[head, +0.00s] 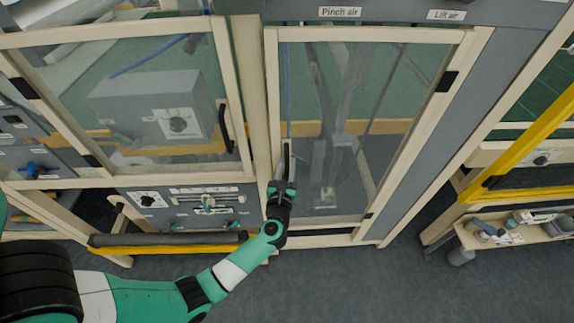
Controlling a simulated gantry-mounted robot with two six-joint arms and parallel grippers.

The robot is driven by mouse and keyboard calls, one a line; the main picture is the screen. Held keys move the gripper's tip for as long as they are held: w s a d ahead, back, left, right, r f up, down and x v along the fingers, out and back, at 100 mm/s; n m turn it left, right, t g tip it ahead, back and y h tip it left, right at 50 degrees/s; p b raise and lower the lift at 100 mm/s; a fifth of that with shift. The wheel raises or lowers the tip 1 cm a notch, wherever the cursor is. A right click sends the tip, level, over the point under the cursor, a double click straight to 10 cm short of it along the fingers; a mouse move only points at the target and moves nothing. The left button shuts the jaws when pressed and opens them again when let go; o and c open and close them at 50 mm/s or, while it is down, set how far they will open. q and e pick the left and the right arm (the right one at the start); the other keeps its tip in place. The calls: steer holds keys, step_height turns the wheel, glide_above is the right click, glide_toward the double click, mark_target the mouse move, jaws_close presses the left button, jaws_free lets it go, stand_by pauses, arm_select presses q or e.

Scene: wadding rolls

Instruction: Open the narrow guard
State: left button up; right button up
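The narrow guard (272,95) is a cream-framed clear panel in the middle of the head view, with dark hinges on its right side. It looks closed against its frame, though a small gap would be hard to see. My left gripper (285,172) is at the lower part of the guard's left stile, pointing up, where the guard's handle would be. The fingers are too small to tell open from shut. My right gripper is out of view.
A wider guard (120,32) with a black handle (226,128) stands to the left. Below it are a control panel (190,207) and a dark roller with a yellow bar. A yellow-edged frame and a shelf of small items (510,232) are at right. The grey floor in front is clear.

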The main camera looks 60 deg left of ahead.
arm_select(q)
jaws_close()
stand_by(1.4)
